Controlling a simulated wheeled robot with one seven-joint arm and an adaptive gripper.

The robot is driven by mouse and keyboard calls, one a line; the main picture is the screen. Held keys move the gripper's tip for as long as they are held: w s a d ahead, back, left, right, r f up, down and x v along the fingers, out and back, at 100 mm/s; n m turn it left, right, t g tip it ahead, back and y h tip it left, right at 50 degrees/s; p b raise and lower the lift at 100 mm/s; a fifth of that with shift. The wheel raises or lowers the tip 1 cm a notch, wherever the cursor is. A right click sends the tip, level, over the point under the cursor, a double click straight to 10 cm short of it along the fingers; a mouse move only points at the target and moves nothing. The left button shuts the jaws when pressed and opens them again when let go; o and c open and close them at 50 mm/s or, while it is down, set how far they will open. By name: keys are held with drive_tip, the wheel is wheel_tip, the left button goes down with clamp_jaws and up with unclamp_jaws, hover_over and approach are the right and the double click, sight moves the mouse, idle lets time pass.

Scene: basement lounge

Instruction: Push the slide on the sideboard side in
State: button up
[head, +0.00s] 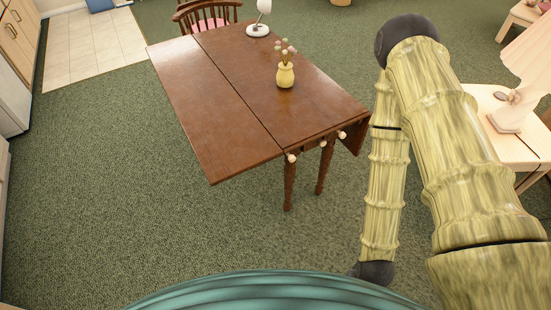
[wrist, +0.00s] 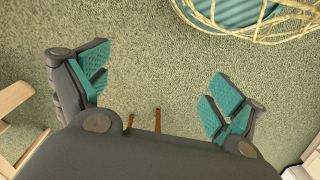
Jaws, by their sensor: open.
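A brown drop-leaf table (head: 215,95) stands on the carpet in the head view. Its left leaf is raised level, and its right leaf (head: 355,138) hangs down. Pale knobs show at the near end, below the top: a left knob (head: 291,158), a middle knob (head: 323,143) and a right knob (head: 342,134). How far each slide sticks out is hard to tell. My gripper (wrist: 158,93) is open and empty in the wrist view, above carpet, touching nothing visible. Two brown legs (wrist: 158,118) show beyond it. The gripper is not visible in the head view.
A yellow vase with flowers (head: 285,75) and a white lamp (head: 258,28) stand on the table. A chair (head: 207,14) is behind it. Drawer cabinets (head: 18,40) line the left edge. A pale side table (head: 525,135) with a lamp is at right. Carpet left of the table is clear.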

drive_tip(key=shift+w+f, duration=0.1)
drive_tip(key=c, duration=0.3)
drive_tip(key=w+f+b, duration=0.1)
drive_tip(key=w+t+b, duration=0.1)
drive_tip(key=shift+w+f, duration=0.3)
drive_tip(key=shift+f, duration=0.1)
drive_tip(key=c, duration=0.7)
drive_tip(key=n+t+y+b, duration=0.9)
drive_tip(key=t+b, duration=0.6)
drive_tip(key=b, duration=1.7)
approach(294, 160)
drive_tip(key=b+x, duration=0.1)
drive_tip(key=x, duration=0.9)
drive_tip(key=shift+s, duration=0.1)
clamp_jaws()
